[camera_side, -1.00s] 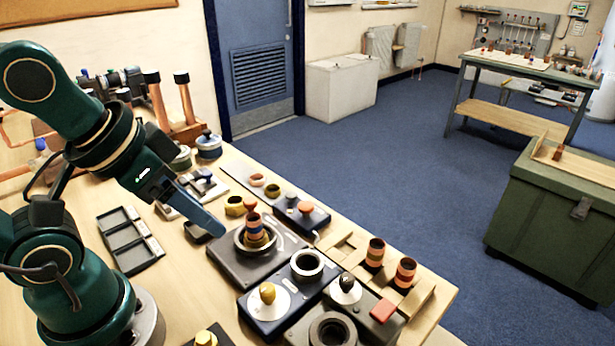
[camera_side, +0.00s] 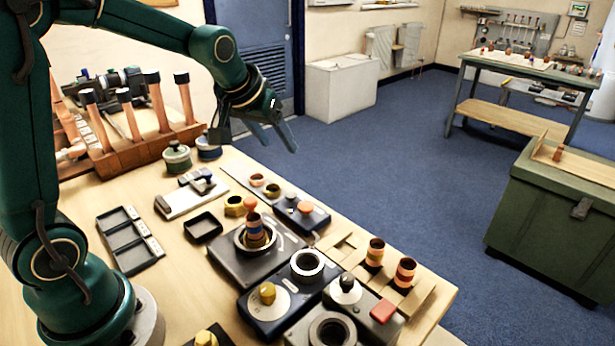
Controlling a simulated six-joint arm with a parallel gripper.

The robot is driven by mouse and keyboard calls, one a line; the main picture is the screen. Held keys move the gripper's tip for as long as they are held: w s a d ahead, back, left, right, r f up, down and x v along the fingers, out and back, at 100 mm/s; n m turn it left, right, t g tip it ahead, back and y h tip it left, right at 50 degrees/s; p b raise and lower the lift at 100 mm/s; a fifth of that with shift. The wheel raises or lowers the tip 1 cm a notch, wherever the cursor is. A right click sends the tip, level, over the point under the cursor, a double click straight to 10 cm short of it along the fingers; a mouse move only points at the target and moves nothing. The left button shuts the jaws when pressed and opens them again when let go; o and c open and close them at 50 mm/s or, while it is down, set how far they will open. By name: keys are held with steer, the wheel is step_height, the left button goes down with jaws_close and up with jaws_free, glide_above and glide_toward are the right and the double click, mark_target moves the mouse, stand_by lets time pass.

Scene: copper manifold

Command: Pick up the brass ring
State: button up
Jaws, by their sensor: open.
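A small brass-coloured ring (camera_side: 272,190) sits on a thin grey strip (camera_side: 236,171) near the table's far edge. A copper-toned ring (camera_side: 257,179) sits just left of it on the same strip. A yellow brass hex piece (camera_side: 234,206) stands nearer on the table. I cannot tell for certain which of these small pieces is the brass ring. My gripper (camera_side: 280,149) is open and empty, its two blue fingers apart, raised above the table's far edge and above the rings in the picture. It touches nothing.
A dark fixture (camera_side: 232,262) holds a striped copper stack (camera_side: 255,231). A blue block with knobs (camera_side: 316,219) stands right of the rings. A three-compartment tray (camera_side: 130,240) lies left.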

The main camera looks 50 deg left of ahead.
steer(key=w+a+f+g, duration=0.1)
steer(key=w+a+f, duration=0.15)
steer(key=f, duration=0.25)
steer(key=n+g, duration=0.1)
glide_toward(274, 192)
steer(key=shift+w+a+f, duration=0.1)
steer(key=shift+w+f, duration=0.35)
steer(key=shift+f, duration=0.1)
steer(key=shift+x, duration=2.5)
steer(key=shift+s, duration=0.1)
jaws_close()
